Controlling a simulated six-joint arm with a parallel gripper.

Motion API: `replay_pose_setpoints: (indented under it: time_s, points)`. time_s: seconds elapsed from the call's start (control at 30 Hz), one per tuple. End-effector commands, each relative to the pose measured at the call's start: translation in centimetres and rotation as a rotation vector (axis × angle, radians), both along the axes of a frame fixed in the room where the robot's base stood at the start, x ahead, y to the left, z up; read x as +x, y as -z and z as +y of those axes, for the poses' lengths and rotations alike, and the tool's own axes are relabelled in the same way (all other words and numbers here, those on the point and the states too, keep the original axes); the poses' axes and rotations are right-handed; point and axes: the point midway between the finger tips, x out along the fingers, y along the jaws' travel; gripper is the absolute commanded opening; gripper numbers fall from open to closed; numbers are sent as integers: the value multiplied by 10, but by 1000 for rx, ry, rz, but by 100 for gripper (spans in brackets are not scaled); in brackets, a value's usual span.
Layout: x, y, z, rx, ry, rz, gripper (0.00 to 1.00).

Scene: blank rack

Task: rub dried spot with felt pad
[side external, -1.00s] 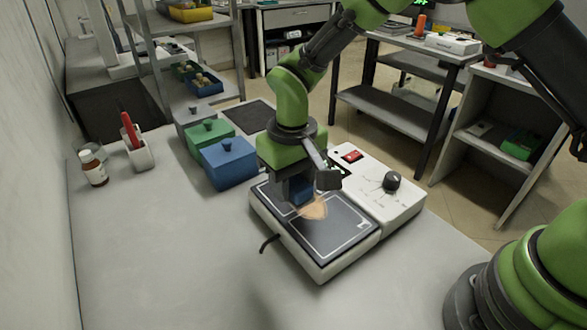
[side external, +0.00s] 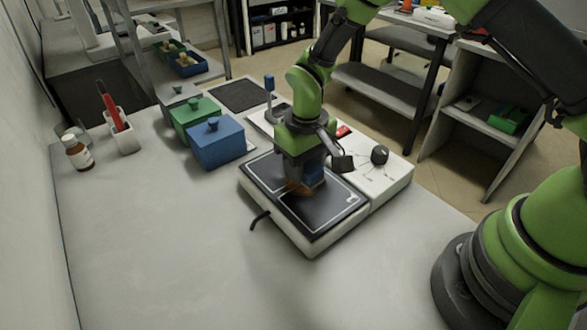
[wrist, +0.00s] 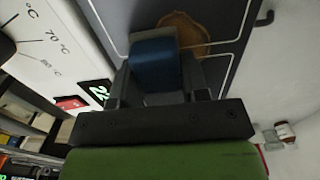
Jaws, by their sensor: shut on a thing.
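My gripper (side external: 306,172) is shut on a blue felt pad (side external: 315,177) over the black top plate (side external: 270,182) of a white hotplate unit. In the wrist view the blue pad (wrist: 153,62) sits between the two fingers of my gripper (wrist: 158,82). The brown-orange dried spot (side external: 296,188) shows just left of the pad and is partly hidden by it. In the wrist view the spot (wrist: 187,28) shows beyond and to the right of the pad, overlapped by it. The pad is at or very close to the plate; I cannot tell whether it touches.
The hotplate's knob (side external: 380,155) is right of my gripper. A blue lidded box (side external: 216,145) and a green one (side external: 194,116) stand behind left. A pen holder (side external: 124,138) and a brown bottle (side external: 77,153) are at the left. The front bench is clear.

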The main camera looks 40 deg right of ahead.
Motion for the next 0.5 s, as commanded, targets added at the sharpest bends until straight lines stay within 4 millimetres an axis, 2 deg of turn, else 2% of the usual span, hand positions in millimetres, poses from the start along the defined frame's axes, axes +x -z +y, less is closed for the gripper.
replay_pose_setpoints:
  time_s: [0.2,0.5]
  points:
    - [0,0,-19,0,3,1,19]
    - [-1,1,12,0,-3,1,19]
